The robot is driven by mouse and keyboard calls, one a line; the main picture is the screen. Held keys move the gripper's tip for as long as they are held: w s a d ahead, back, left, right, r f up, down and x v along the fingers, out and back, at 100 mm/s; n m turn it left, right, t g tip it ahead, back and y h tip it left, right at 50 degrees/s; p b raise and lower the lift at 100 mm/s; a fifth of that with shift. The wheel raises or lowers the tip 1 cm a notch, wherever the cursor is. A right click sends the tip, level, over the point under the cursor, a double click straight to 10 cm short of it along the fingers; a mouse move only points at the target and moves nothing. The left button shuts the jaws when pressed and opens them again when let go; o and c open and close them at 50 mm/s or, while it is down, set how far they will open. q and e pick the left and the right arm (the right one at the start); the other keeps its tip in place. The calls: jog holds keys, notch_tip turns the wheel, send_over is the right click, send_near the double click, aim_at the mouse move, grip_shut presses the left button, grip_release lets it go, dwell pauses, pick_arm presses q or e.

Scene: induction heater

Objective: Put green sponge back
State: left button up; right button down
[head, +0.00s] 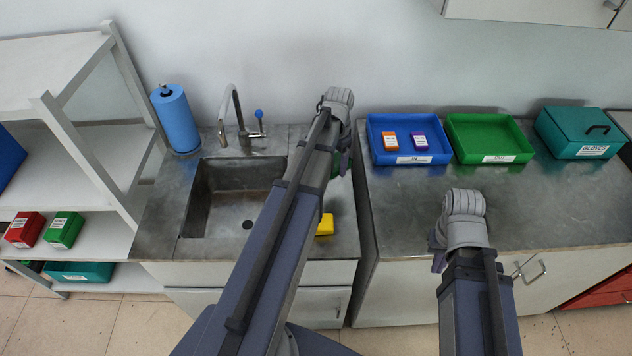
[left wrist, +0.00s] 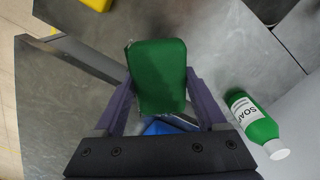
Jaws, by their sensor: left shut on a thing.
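The green sponge (left wrist: 158,75) is between the purple fingers of my left gripper (left wrist: 160,92), which is shut on it. It is held over the grey counter in the left wrist view. A small patch of blue (left wrist: 160,127) shows below the sponge; most of it is hidden. In the head view my left arm covers most of this spot, and only a bit of green (head: 344,162) shows beside the wrist; I cannot tell whether it is the sponge or the bottle. My right gripper (head: 438,259) is over the right counter's front, mostly hidden by its own wrist.
A green soap bottle (left wrist: 254,122) is right of the sponge. A yellow block (head: 325,225) lies near the counter's front edge. The sink (head: 200,205) is to the left, with a faucet (head: 235,120) behind. Blue (head: 377,155) and green (head: 520,135) trays stand on the right counter.

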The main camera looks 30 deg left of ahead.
pick_arm(q)
jog(key=a+n, duration=0.2)
jog(key=a, duration=0.4)
jog(key=f+b, duration=1)
jog(key=shift+s, duration=0.2)
jog(key=shift+r, duration=0.1)
jog(key=o, duration=1.2)
jog(key=shift+o, duration=0.2)
jog(key=shift+r, duration=0.1)
